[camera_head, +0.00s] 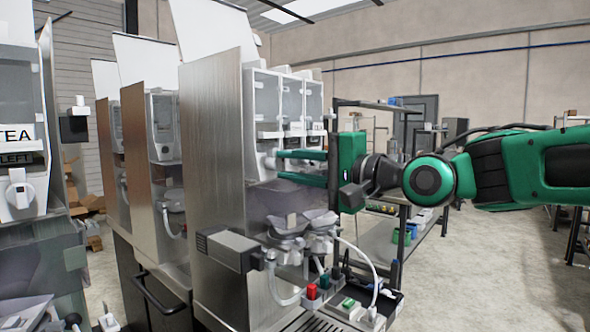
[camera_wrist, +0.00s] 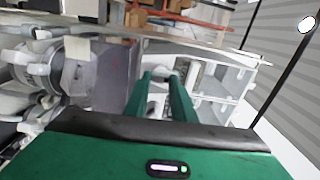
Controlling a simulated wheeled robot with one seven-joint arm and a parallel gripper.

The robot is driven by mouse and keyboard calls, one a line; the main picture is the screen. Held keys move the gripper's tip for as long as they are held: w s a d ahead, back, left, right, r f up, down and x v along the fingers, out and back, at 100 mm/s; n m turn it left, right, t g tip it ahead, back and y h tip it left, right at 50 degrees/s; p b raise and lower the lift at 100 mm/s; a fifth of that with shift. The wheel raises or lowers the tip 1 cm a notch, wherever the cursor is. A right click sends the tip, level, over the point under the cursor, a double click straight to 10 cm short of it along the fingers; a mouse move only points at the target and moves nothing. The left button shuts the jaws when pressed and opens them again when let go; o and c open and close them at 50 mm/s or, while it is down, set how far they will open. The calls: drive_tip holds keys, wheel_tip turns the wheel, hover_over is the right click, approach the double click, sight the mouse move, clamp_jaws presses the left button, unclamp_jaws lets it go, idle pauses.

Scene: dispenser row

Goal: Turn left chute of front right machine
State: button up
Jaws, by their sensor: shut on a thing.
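The front right machine (camera_head: 217,170) is a tall brushed-metal dispenser with several clear-fronted canisters side by side at its upper front. Its left chute (camera_head: 268,161) is a white knob-like spout below the leftmost canister. My gripper (camera_head: 279,163) reaches in from the right, its green fingers level, with the tips at that chute. In the wrist view my gripper (camera_wrist: 160,76) has its two fingers on either side of the white chute (camera_wrist: 159,71), shut on it. The fingers and the green palm hide part of the chutes to the right in the head view.
Below are mixing cups (camera_head: 300,228), hoses and a base with red and green parts (camera_head: 311,291). A grey box (camera_head: 228,249) juts out at lower left. More machines (camera_head: 150,160) stand to the left, one labelled TEA (camera_head: 18,135). Open floor (camera_head: 480,270) lies to the right.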

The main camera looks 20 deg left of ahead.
drive_tip(key=shift+w+f+m, duration=0.1)
drive_tip(key=shift+f+m, duration=0.05)
drive_tip(key=shift+m, duration=0.15)
drive_tip(key=o, duration=1.1)
drive_tip(key=shift+c, duration=0.2)
